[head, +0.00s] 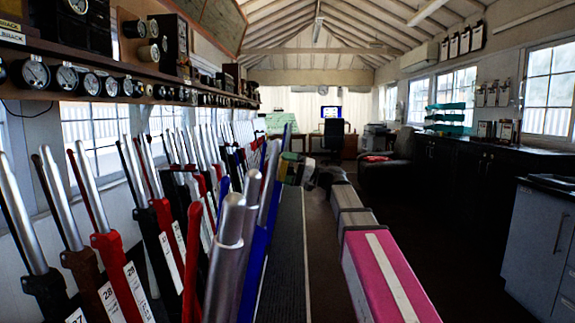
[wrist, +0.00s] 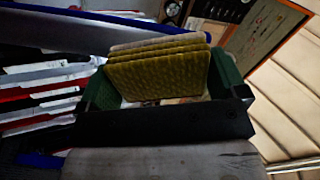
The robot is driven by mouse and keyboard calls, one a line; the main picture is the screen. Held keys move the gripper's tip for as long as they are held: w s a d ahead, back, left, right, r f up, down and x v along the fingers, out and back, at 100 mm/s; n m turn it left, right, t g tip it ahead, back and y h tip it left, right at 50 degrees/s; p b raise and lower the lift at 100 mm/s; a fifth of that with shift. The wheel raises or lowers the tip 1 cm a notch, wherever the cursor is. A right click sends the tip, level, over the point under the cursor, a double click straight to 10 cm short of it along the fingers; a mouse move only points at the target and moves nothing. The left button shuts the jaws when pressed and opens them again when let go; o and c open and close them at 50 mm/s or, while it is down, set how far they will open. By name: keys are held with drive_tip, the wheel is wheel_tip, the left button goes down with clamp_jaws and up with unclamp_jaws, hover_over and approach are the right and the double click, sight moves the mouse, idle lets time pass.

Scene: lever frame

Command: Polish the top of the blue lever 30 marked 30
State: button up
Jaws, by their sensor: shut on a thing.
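My gripper (head: 297,171) is beyond the near levers, at the far end of my pink and grey arm. In the wrist view my gripper (wrist: 160,78) has green fingers shut on a folded yellow textured cloth (wrist: 158,73). Blue levers with silver tops (head: 262,235) stand in the near foreground, left of my arm. No plate marked 30 is readable, so I cannot tell which is lever 30. In the wrist view a blue edge and grey bar (wrist: 75,32) lie left of the cloth; contact is unclear.
Red, black and brown levers, with plates such as 28 (head: 110,300) and 29 (head: 137,290), crowd the left. A shelf of gauges (head: 90,80) hangs above them. Dark cabinets (head: 470,165) and an armchair (head: 387,170) stand right. Dark floor lies between.

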sight(283, 181)
drive_tip(key=shift+a+f, duration=0.25)
drive_tip(key=shift+f, duration=0.85)
drive_tip(key=shift+a+f, duration=0.25)
drive_tip(key=shift+f, duration=0.8)
drive_tip(key=v, duration=0.6)
drive_tip(key=shift+d, duration=0.15)
drive_tip(key=shift+v, duration=1.4)
